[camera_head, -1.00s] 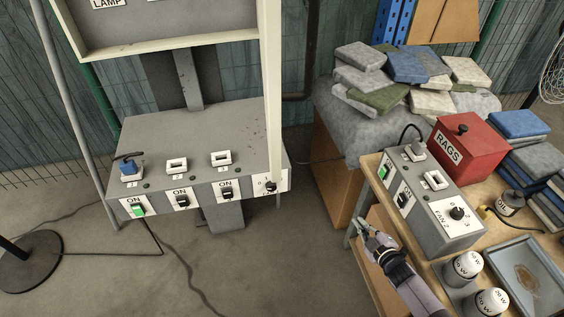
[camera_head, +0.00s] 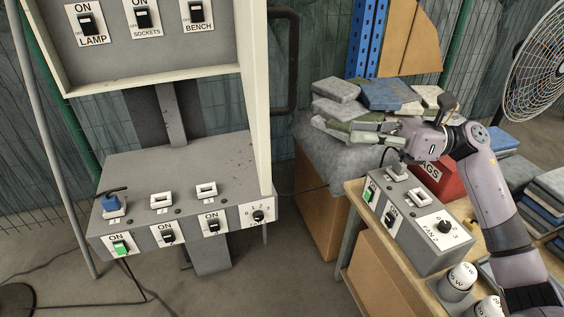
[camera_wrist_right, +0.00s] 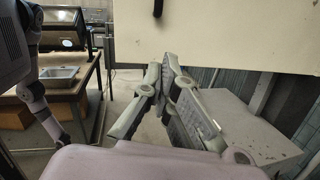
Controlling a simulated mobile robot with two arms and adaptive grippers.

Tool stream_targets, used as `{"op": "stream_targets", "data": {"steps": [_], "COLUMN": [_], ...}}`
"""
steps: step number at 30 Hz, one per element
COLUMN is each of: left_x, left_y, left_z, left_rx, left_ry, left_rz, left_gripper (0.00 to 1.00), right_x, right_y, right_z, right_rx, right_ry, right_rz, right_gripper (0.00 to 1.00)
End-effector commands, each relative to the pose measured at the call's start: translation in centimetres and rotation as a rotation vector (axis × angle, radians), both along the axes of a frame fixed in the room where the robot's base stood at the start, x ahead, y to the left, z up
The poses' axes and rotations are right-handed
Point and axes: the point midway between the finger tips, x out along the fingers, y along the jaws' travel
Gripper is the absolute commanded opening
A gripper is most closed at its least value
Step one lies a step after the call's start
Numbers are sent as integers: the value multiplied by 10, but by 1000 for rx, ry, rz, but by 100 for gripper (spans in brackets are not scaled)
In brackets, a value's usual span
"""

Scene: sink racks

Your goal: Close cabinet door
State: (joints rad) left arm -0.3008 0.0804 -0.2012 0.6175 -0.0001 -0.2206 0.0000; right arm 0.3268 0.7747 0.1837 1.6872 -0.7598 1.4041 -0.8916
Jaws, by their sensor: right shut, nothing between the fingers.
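The grey cabinet (camera_head: 150,75) with labelled switches inside stands open at upper left in the head view. Its cream door (camera_head: 256,110) is swung out at the right side and shows nearly edge-on. In the right wrist view the door (camera_wrist_right: 225,38) is a broad cream panel across the top right, with a dark handle (camera_wrist_right: 123,10) near its left edge. My right gripper (camera_head: 352,130) is raised to the right of the door, shut and empty, pointing left. In the wrist view its fingertips (camera_wrist_right: 167,62) appear near the door's lower edge; contact cannot be told. My left gripper is out of view.
A grey switch box (camera_head: 185,190) juts out below the cabinet. Stacked cloths (camera_head: 375,95) lie behind my right gripper. A fan (camera_head: 535,60) stands far right.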

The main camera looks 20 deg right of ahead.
Motion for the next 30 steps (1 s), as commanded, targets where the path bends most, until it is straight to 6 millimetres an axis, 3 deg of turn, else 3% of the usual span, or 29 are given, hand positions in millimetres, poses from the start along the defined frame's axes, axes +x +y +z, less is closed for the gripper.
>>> {"op": "stream_targets", "data": {"steps": [3, 6, 11, 24, 30], "left_x": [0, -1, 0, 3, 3], "left_y": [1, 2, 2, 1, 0], "left_z": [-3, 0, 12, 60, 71], "left_rx": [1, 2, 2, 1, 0], "left_ry": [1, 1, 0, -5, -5], "left_rz": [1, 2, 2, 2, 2], "left_gripper": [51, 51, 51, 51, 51], "right_x": [-21, -25, -24, -13, -11], "right_y": [5, 10, 30, 119, 140], "right_z": [5, 7, 10, 12, 8], "right_rx": [-124, -154, -150, -145, -147], "right_ry": [-113, -139, -138, -134, -133], "right_rz": [48, 62, 64, 62, 61], "right_gripper": [0, 0, 0, 0, 0]}}
